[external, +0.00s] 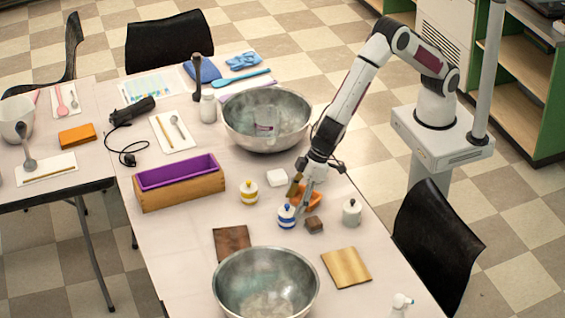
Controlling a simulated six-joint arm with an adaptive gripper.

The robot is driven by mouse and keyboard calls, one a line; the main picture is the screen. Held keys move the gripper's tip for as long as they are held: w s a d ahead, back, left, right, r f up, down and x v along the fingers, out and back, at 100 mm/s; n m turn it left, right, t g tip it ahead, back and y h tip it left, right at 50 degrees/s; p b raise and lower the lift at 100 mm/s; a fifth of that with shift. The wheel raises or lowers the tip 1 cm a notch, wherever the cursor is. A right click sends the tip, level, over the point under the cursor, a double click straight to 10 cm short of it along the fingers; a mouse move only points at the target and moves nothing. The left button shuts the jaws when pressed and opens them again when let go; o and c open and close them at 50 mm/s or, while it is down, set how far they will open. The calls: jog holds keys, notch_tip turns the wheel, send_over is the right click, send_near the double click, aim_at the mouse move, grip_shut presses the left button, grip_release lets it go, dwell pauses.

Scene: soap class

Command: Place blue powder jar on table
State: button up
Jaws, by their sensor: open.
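The blue powder jar (286,218), a small white jar with blue bands and a blue knob, stands upright on the table (190,235). My gripper (298,202) points down right at the jar, close to its right side and top. Its jaws are open. One finger shows to the right of the jar. I cannot tell whether the fingers touch it, and the far finger is partly hidden.
A yellow-banded jar (249,192) and a white jar (352,211) stand nearby. Steel bowls stand behind (235,125) and in front (228,290). A wooden loaf mold (180,193) is left.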

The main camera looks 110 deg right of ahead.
aim_at(289, 210)
jog(key=shift+w+f, duration=0.2)
jog(key=shift+f, duration=0.25)
jog(key=shift+w+x, duration=0.2)
jog(key=shift+x, duration=2.45)
jog(key=shift+r, duration=0.15)
jog(key=c, duration=1.4)
jog(key=shift+r, duration=0.1)
jog(key=shift+r, duration=4.95)
